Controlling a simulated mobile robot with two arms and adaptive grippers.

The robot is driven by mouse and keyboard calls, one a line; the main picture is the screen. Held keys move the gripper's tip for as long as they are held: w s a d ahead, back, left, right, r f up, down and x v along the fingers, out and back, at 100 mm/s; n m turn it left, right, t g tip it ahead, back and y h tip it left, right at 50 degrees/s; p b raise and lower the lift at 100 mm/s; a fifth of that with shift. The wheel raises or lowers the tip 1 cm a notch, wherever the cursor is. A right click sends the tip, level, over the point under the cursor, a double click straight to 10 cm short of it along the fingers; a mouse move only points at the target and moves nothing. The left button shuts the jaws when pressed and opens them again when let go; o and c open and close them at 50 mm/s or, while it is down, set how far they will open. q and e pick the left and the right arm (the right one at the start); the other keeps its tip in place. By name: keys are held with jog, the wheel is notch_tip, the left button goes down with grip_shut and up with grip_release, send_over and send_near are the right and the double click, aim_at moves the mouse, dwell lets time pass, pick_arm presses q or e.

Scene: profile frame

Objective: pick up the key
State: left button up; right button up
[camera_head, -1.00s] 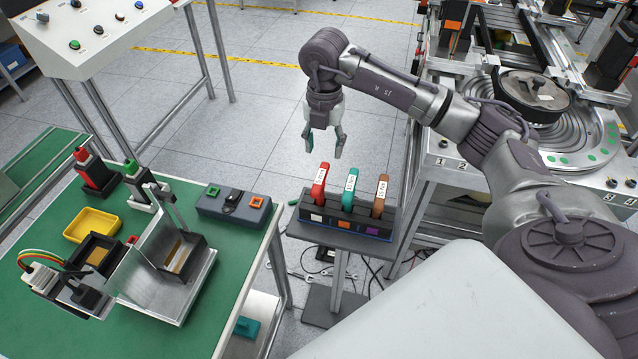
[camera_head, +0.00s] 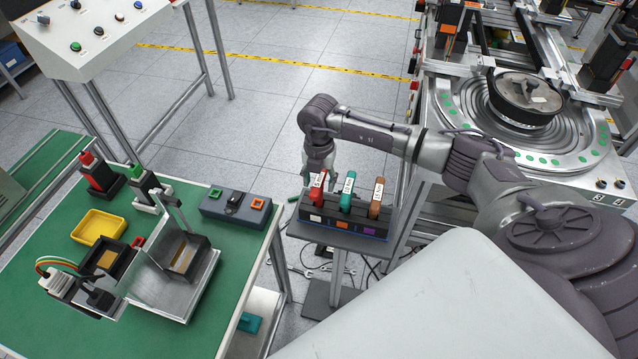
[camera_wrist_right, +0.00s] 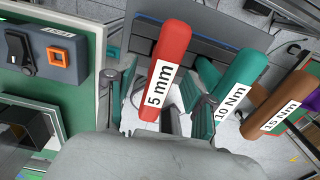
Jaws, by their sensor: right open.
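The red key (camera_head: 318,188), labelled "5 mm", stands upright at the left end of a dark rack (camera_head: 345,227). A teal key (camera_head: 347,192), labelled "10 Nm", and a brown key (camera_head: 376,197), labelled "15 Nm", stand to its right. My right gripper (camera_head: 319,172) is low over the rack's left end, behind the red key. In the right wrist view, its open fingers (camera_wrist_right: 158,108) lie on either side of the red key (camera_wrist_right: 166,72); contact is not clear. The right finger is close to the teal key (camera_wrist_right: 232,80). My left gripper is not in view.
The rack stands on a small grey stand beside the green table (camera_head: 60,325). On that table are a yellow tray (camera_head: 99,228), a grey switch box (camera_head: 235,207) and a metal fixture (camera_head: 175,295). A round turntable machine (camera_head: 525,125) is at the back right.

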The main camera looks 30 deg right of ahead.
jog(key=shift+f, duration=0.25)
dwell(0.4)
grip_shut()
dwell(0.4)
